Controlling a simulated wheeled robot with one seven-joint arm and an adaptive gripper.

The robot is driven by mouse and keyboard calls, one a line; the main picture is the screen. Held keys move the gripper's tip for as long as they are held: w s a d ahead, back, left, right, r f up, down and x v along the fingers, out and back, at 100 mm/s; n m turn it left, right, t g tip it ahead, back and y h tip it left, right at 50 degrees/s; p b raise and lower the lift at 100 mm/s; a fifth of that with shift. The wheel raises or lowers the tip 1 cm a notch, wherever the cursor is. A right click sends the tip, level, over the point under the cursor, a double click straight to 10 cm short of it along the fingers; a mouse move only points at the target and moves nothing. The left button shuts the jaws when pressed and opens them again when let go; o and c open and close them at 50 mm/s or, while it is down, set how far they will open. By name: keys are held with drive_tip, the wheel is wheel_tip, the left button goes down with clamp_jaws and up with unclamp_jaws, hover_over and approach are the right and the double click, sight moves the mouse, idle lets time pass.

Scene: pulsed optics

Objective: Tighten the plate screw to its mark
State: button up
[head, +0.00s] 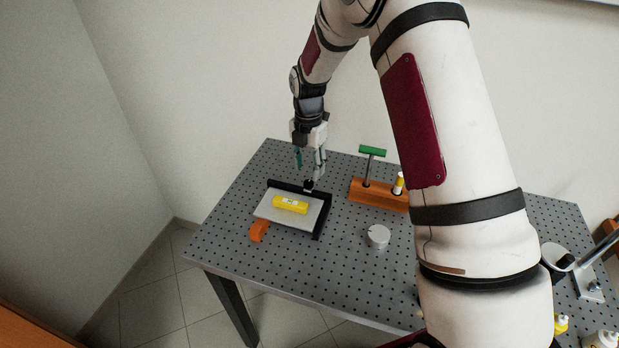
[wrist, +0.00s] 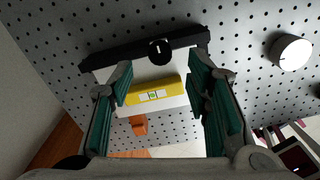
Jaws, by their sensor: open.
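The plate screw looks like a small black knob with a white line on top (wrist: 160,50); it sits at the black bracket's long side, and in the head view it is a small dark shape (head: 308,185). The light plate (head: 312,213) lies inside the black L-shaped bracket (head: 328,208). A yellow level (head: 290,204) with a vial lies on the plate, also in the wrist view (wrist: 153,94). My gripper (head: 309,164) is open and empty above the bracket, pointing down. In the wrist view its green-padded fingers (wrist: 160,82) stand apart on either side of the level. The target mark cannot be made out.
An orange piece (head: 259,231) is at the plate's near-left edge. An orange block (head: 372,193) holds a green T-handle tool (head: 372,151) and a yellow-and-white item (head: 398,184). A silver round disc (head: 378,236) stands to the right. The perforated tabletop (head: 290,268) is clear in front.

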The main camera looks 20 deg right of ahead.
sight(309, 182)
drive_tip(key=shift+f+p, duration=0.35)
drive_tip(key=shift+f, duration=2.2)
clamp_jaws()
